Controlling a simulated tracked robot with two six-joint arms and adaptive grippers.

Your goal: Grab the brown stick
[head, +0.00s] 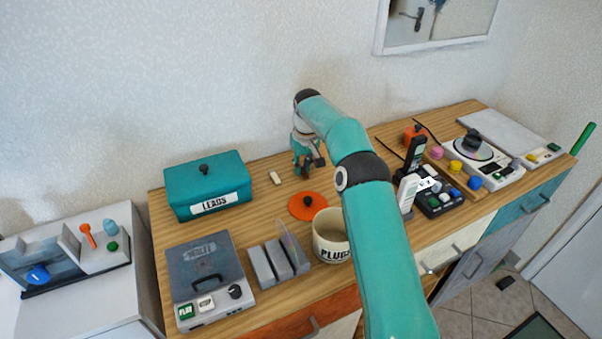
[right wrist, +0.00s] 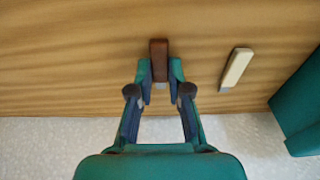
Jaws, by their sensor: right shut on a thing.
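My right gripper (head: 308,166) reaches down to the back part of the wooden dresser top, near the wall. In the right wrist view my right gripper (right wrist: 160,84) is shut on the brown stick (right wrist: 159,50). One end of the stick sticks out beyond the fingertips, over the wood. In the head view the stick is hidden by the gripper or too small to make out. I cannot tell whether it touches the dresser top. My left gripper is not in view.
A cream stick (head: 275,177) lies to the left of the gripper, near the teal LEADS box (head: 207,184). An orange lid (head: 307,206) and a PLUGS pot (head: 331,246) stand in front. The patterned wall (head: 230,80) is close behind.

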